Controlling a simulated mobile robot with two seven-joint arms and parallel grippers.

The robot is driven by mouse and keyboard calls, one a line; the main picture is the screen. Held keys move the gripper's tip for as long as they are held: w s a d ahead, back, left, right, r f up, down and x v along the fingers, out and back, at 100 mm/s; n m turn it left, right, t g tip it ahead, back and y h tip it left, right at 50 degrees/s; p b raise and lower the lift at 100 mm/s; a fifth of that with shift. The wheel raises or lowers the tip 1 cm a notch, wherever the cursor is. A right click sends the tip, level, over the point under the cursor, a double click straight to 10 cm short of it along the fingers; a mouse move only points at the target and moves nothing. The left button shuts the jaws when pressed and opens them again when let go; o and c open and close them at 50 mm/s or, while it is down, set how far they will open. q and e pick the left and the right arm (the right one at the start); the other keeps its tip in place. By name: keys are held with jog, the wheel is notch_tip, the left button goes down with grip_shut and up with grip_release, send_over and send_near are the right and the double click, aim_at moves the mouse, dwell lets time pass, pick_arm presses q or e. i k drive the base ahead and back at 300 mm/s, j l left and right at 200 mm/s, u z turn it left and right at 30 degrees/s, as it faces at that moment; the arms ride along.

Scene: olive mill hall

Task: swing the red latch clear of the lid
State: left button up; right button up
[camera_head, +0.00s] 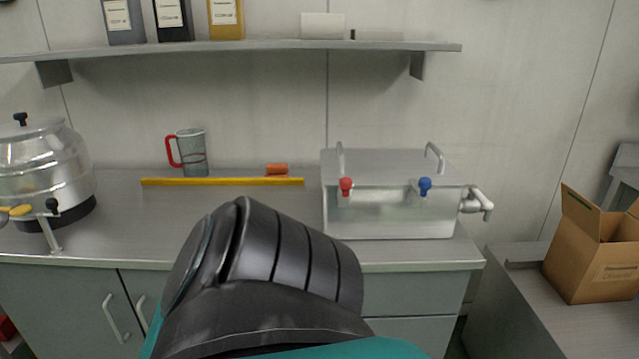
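A clear-walled box with a grey lid (390,164) stands on the right part of the counter. The red latch (346,184) is on its front upper edge toward the left, with its knob at the lid's front edge. A blue latch (425,184) is on the same edge toward the right. Two metal handles rise from the lid, and a tap (478,203) sticks out of the right side. A black and teal arm part of mine fills the lower middle, in front of the counter. Neither gripper's fingers show.
The counter (240,225) is mostly clear left of the box. A yellow bar (222,182), an orange block (276,169) and a red-handled jug (190,152) are at its back. A steel urn (42,165) stands far left, a cardboard box (590,262) right. A shelf (240,47) hangs above.

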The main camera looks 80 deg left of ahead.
aim_at(345, 184)
jog(key=u, duration=2.4)
